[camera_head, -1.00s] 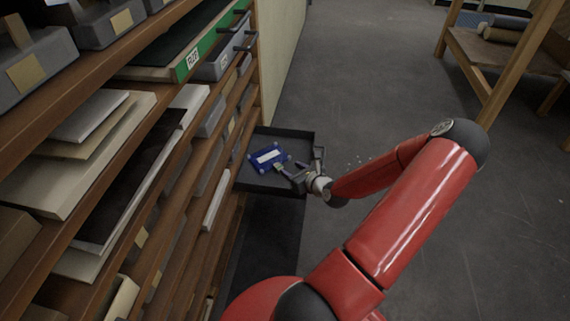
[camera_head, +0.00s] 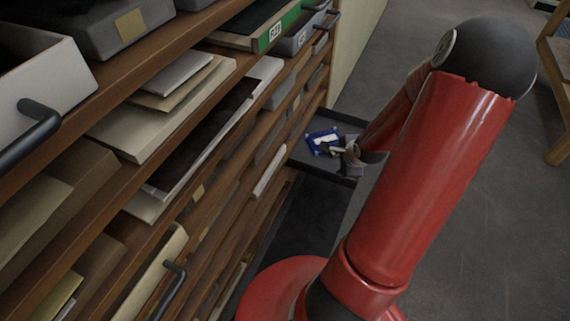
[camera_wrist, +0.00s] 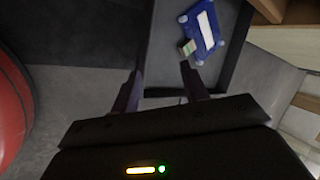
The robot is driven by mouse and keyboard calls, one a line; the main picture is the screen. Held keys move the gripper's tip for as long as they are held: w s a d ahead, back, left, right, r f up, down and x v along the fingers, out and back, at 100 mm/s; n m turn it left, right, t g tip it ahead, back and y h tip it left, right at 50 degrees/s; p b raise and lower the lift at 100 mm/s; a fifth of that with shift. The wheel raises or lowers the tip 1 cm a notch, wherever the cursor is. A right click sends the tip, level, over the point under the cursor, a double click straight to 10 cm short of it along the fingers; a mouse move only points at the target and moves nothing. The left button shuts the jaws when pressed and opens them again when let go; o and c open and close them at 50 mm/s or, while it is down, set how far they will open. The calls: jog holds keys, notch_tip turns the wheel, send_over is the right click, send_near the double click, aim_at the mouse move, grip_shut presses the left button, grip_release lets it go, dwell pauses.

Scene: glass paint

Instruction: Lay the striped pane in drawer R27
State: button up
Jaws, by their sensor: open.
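My gripper (camera_head: 343,150) is at the drawer's outer end, close to the pane. In the wrist view its two fingers (camera_wrist: 160,72) are apart with nothing between them. I cannot read a label on this open drawer.
The wooden rack (camera_head: 232,72) with stacked boards and boxes fills the left. A green-fronted drawer (camera_head: 276,30) bears a white label too small to read surely. A grey drawer with a black handle (camera_head: 50,95) juts out near left.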

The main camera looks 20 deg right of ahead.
jog(key=a+r+n+g+h, duration=0.1)
jog(key=a+r+n, duration=0.25)
jog(key=r, duration=0.25)
jog(key=a+r+n+h, duration=0.1)
jog(key=a+r+n, duration=0.2)
jog(key=r+n, duration=0.2)
jog(key=s+a+r+n+y, duration=0.1)
jog(key=s+a+r+n, duration=0.6)
jog(key=a, duration=0.2)
jog(key=s+a+r+n+y, duration=0.2)
jog(key=s+a+r+n, duration=0.4)
jog(key=a, duration=0.3)
jog(key=shift+s+r+n, duration=0.35)
jog(key=shift+r, duration=0.5)
jog(key=shift+a+r, duration=0.1)
